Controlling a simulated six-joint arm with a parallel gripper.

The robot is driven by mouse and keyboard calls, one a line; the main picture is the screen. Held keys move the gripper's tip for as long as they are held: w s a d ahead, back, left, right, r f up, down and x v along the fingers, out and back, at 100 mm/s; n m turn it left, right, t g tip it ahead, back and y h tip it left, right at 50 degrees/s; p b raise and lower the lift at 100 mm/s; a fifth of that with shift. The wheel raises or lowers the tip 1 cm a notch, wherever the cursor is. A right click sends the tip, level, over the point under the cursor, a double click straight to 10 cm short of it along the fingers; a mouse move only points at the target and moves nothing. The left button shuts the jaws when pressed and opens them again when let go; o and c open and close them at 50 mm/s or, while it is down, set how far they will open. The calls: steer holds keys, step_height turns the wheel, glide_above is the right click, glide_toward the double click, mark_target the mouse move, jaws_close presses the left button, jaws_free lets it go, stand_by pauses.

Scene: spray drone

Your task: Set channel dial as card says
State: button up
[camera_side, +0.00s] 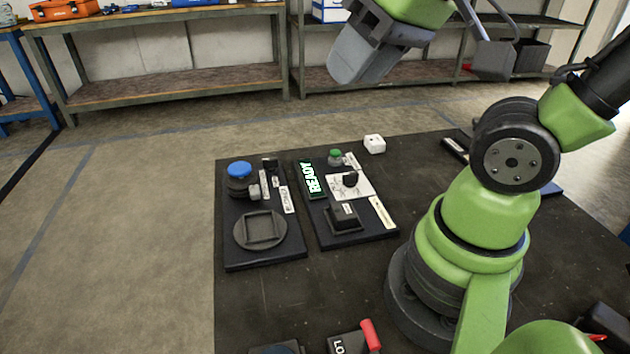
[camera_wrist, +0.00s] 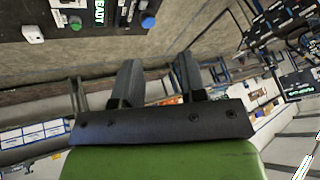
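In the side view a black knob (camera_side: 350,179) sits on a white marked plate (camera_side: 362,190) on the right-hand black panel (camera_side: 352,237); it looks like the dial, but its setting is too small to read. A pale strip (camera_side: 383,212) lies by that panel's right edge; I cannot tell whether it is the card. A lit green READY display (camera_side: 311,179) is left of the knob. My gripper (camera_side: 352,72) is high above and behind the panels, well apart from the knob. In the wrist view my gripper (camera_wrist: 156,72) has its two fingers apart with nothing between them.
The left-hand panel (camera_side: 262,256) carries a blue cap (camera_side: 239,169) and a round socket. A green button (camera_side: 335,154) and a white cube (camera_side: 374,143) are near the table's back. A red-handled part (camera_side: 370,335) is at the front.

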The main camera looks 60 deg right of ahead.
steer(key=w+d+f+n+g+h, duration=0.2)
steer(key=w+d+f+n+g, duration=0.15)
steer(key=w+d, duration=0.2)
steer(key=n+g+h, duration=0.2)
steer(key=n+g, duration=0.4)
steer(key=n, duration=0.3)
glide_toward(349, 174)
steer(key=shift+m, duration=0.25)
steer(key=x, duration=1)
steer(key=shift+r, duration=0.1)
jaws_close()
